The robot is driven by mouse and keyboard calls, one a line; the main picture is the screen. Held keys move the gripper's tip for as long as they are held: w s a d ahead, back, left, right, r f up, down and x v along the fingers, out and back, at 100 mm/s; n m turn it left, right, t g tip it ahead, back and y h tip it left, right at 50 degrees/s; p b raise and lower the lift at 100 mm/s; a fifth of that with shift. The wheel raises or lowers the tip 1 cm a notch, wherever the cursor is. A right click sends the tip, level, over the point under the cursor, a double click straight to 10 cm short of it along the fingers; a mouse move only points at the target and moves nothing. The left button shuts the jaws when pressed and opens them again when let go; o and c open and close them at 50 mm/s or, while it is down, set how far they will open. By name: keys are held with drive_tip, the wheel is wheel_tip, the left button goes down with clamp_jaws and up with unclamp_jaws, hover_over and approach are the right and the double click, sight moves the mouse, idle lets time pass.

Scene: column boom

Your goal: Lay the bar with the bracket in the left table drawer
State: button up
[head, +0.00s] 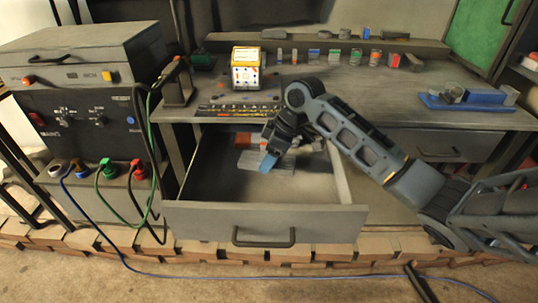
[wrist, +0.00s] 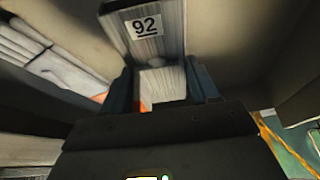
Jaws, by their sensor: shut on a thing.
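My gripper (head: 268,162) reaches down into the open left table drawer (head: 265,222), over its inside. In the wrist view, its two dark fingers (wrist: 160,88) are shut on a grey brushed-metal bar with the bracket (wrist: 160,45), marked with a white "92" label. The bar extends away from the fingers over the drawer's interior. I cannot tell whether it touches the drawer floor. In the head view, the gripper partly covers the grey metal there, so the held bar is hard to separate from other pieces.
Several pale bars (wrist: 45,50) lie at the left in the wrist view. The right drawer (head: 440,146) is shut. A yellow-white box (head: 246,68) and small blocks stand on the tabletop. Electrical equipment (head: 85,125) stands at left.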

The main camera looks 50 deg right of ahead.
drive_tip(key=shift+f+b, duration=0.7)
drive_tip(key=shift+f, duration=0.7)
drive_tip(key=o, duration=1.5)
drive_tip(key=shift+f, duration=0.1)
drive_tip(key=v, duration=0.8)
